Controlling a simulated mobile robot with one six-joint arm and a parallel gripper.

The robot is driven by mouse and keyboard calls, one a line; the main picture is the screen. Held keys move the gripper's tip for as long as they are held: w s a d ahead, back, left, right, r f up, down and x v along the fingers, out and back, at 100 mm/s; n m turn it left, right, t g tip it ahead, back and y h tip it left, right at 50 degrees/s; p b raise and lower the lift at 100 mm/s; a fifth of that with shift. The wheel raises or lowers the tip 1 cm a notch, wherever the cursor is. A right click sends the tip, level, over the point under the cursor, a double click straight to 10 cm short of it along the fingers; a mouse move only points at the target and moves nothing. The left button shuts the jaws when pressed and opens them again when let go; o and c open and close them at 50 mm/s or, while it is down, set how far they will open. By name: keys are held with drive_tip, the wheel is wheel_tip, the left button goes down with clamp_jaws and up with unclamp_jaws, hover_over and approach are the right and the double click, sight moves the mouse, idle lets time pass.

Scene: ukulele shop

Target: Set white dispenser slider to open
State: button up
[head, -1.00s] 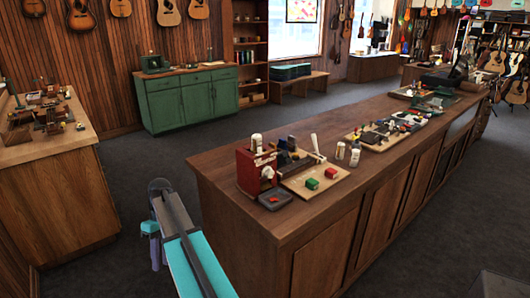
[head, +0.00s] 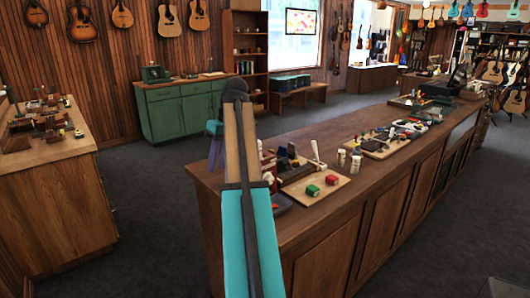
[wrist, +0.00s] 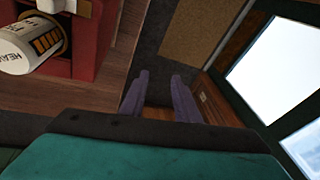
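A red dispenser holding a white cylinder (wrist: 28,48) with partly readable black lettering shows at the upper left of the wrist view. Its red body (wrist: 92,40) stands on the wooden counter (head: 330,228). I cannot make out a slider or its position.
A light wooden board with a red block (head: 312,191) and a green block (head: 332,179) lies near the counter's end. White bottles (head: 341,157) stand behind it. A green cabinet (head: 180,108) is against the wall. Floor between cabinet and counter is clear.

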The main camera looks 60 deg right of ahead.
sight(261, 155)
drive_tip(key=s+d+r+m+h, duration=0.1)
drive_tip(key=s+d+r, duration=0.3)
drive_tip(key=s+r, duration=0.4)
drive_tip(key=s+d+r+m+t+h+b, duration=0.1)
drive_tip(key=s+d+r+h, duration=0.1)
drive_tip(key=s+d+r, duration=0.2)
drive_tip(key=s+r, duration=0.3)
drive_tip(key=s, duration=0.1)
drive_tip(key=shift+s+r+m+t+b, duration=0.2)
drive_tip(key=shift+r+m+t+b, duration=0.1)
drive_tip(key=shift+r, duration=0.05)
drive_tip(key=shift+f, duration=0.15)
drive_tip(key=p+x, duration=0.1)
drive_tip(key=x, duration=1.2)
drive_tip(key=shift+w+f+p, duration=0.1)
drive_tip(key=shift+f+p, duration=0.2)
drive_tip(key=shift+p, duration=0.05)
clamp_jaws()
